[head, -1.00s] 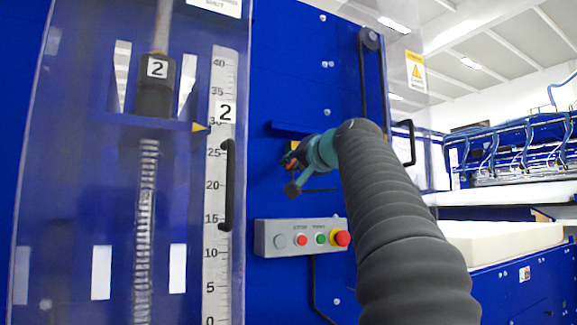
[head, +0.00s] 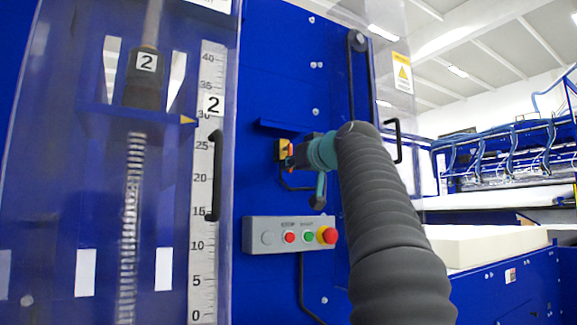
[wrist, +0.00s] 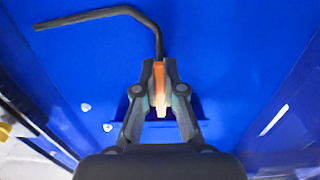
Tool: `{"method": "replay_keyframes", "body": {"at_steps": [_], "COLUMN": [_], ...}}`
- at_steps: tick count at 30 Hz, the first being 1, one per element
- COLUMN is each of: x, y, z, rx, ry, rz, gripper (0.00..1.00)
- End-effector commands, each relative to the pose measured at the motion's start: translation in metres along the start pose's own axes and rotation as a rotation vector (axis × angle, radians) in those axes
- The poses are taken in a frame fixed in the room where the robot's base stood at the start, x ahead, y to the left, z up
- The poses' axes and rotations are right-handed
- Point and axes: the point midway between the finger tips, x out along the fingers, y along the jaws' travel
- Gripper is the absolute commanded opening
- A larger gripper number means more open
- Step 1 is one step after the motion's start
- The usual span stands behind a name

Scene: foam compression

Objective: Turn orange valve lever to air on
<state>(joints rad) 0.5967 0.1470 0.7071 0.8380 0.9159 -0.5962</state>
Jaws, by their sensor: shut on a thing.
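The orange valve lever (wrist: 160,88) shows in the wrist view between the two dark fingers of my gripper (wrist: 160,95). The fingers are closed on it from both sides. In the head view my gripper (head: 291,154) is at the valve (head: 281,149), a small yellow and dark body on the blue panel. Only a bit of orange shows there; my wrist and arm hide part of the lever. No air on or off marking is readable.
A grey button box (head: 290,236) with red, green and yellow-red buttons sits just below. A clear guard with a black handle (head: 215,175) and a ruler scale (head: 203,255) stands to the left. A dark bent pipe (wrist: 110,15) runs from the valve.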

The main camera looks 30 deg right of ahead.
Motion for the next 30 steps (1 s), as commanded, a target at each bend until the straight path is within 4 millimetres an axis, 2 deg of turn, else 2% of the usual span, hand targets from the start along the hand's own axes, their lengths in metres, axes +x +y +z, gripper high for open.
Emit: {"method": "replay_keyframes", "body": {"at_steps": [14, 15, 18, 30], "x": [0.0005, 0.0005, 0.0006, 0.0003], "y": [0.0012, 0.0012, 0.0011, 0.0006], "z": [-0.0005, -0.0005, -0.0004, 0.0002], "rx": [-0.015, -0.015, -0.015, -0.014], "ry": [0.002, 0.002, 0.002, 0.000], "rz": [0.001, 0.001, 0.001, 0.000], "gripper": [0.00, 0.13, 0.34, 0.34]}}
